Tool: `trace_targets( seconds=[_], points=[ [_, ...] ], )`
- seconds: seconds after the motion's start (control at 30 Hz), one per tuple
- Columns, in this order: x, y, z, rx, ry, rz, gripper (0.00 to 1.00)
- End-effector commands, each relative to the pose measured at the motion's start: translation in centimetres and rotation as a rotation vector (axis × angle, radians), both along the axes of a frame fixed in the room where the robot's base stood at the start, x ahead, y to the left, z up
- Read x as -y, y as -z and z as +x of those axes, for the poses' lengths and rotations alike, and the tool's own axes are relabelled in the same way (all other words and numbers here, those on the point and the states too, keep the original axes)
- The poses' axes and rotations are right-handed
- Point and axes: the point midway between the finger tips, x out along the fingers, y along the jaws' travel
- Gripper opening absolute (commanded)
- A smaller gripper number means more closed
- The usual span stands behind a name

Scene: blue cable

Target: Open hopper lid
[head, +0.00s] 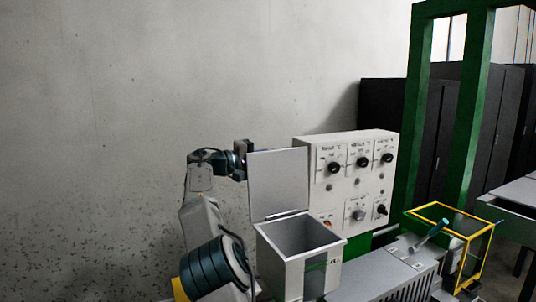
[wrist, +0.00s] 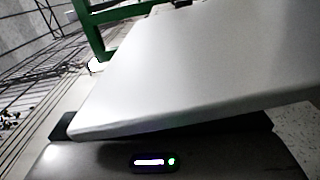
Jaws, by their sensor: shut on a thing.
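The hopper (head: 293,268) is a light grey open-topped box in the lower middle of the head view. Its lid (head: 279,184) stands up about vertical at the box's back edge, and the hollow inside shows. My gripper (head: 242,160) is at the lid's upper left edge and is shut on the lid. In the wrist view the lid (wrist: 190,70) fills much of the picture as a pale plate, its near edge against my gripper (wrist: 165,127). The fingertips are mostly hidden by the lid there.
A control panel (head: 326,187) with several black knobs stands right behind the lid. A yellow-edged guard (head: 463,232), a blue-handled lever (head: 430,238) and a green frame (head: 412,110) are to the right. A bare wall (head: 180,70) lies behind.

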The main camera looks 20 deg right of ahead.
Motion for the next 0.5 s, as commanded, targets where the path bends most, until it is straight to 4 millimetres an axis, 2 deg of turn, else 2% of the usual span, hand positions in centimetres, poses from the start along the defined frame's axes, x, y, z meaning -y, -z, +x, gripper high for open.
trace_targets(
  seconds=[0.37, 0.4, 0.47, 0.5],
  points=[
    [-0.01, 0.41, 0.21, -0.012, 0.002, 0.002, 0.0],
    [0.0, 0.42, 0.21, -0.012, 0.002, 0.002, 0.15],
    [-0.01, 0.4, 0.21, -0.012, 0.002, 0.002, 0.32],
    [0.0, 0.37, 0.2, -0.012, 0.002, 0.002, 0.33]
  ],
)
